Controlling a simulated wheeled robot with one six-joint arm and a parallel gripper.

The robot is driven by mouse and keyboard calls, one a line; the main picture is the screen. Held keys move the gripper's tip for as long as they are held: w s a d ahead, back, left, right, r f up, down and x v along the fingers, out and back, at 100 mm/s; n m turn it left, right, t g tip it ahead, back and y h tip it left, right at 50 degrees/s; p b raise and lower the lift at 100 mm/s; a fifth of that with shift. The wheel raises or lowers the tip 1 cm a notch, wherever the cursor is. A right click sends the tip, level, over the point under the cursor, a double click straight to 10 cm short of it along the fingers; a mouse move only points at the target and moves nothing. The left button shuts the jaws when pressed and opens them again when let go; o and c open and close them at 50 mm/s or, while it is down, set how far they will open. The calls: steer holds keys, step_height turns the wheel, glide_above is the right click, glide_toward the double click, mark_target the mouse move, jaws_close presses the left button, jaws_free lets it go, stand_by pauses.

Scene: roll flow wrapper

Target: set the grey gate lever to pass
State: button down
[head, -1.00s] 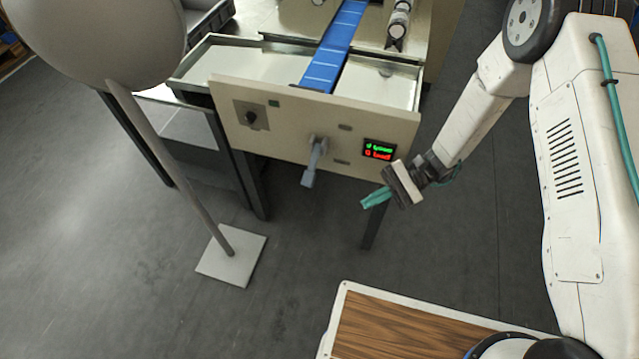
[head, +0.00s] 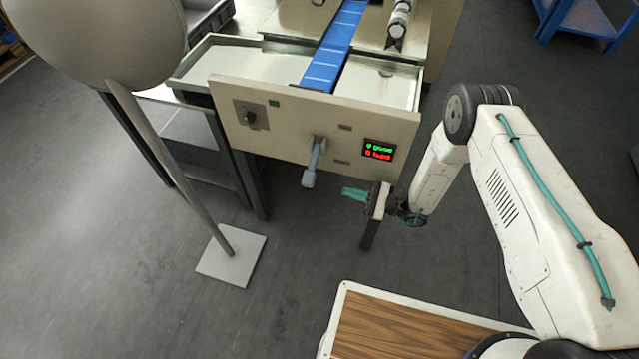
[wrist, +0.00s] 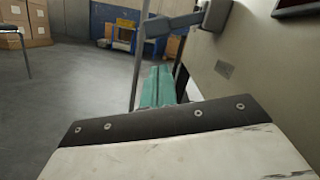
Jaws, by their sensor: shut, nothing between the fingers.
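The grey gate lever (head: 315,163) is on the front of the beige panel (head: 228,105). In the head view it hangs downward, tilted slightly left at its lower end. My gripper (head: 345,192) is shut and empty, its teal fingers pointing left, to the right of the lever's lower end and apart from it. In the wrist view the teal fingers (wrist: 157,88) point ahead, and the lever (wrist: 170,24) crosses above and beyond them. A small display (head: 379,149) with green and red text is right of the lever; its words are too small to read surely.
A dark knob (head: 250,117) is on the panel's left. A blue conveyor (head: 334,50) runs behind the panel. A pole on a white base plate (head: 231,257) carries a large rounded shape (head: 100,40) at left.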

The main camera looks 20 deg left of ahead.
mark_target(312, 166)
steer(key=shift+a, duration=0.1)
steer(key=x, duration=0.9)
steer(key=shift+a, duration=0.4)
steer(key=shift+s+r, duration=0.1)
steer(key=shift+a, duration=0.1)
